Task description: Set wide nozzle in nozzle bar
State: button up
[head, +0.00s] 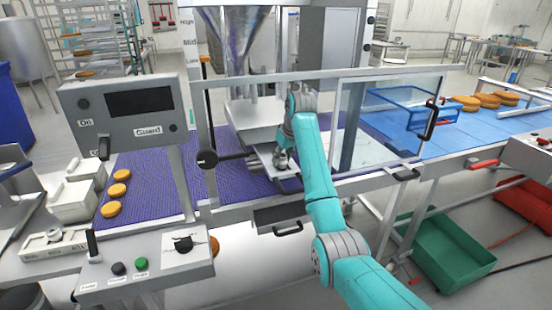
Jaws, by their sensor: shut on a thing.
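My gripper (282,160) is small in the head view, inside the machine's guard frame and below the hopper. It is shut on a small metal piece that I take to be the wide nozzle, mostly hidden by the fingers. The nozzle bar seems to be the grey metal part (262,150) under the hopper, right by my gripper. I cannot tell whether the nozzle touches the bar or sits in it.
The guard frame (215,130) surrounds my arm, with a clear panel (385,125) at right. Round cakes (119,190) lie on the purple belt (150,185) at left. A control panel (150,265) stands in front. A white tray (40,248) is at left.

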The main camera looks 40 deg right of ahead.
jog(key=shift+f, duration=0.5)
jog(key=shift+f, duration=0.1)
jog(key=o, duration=1.2)
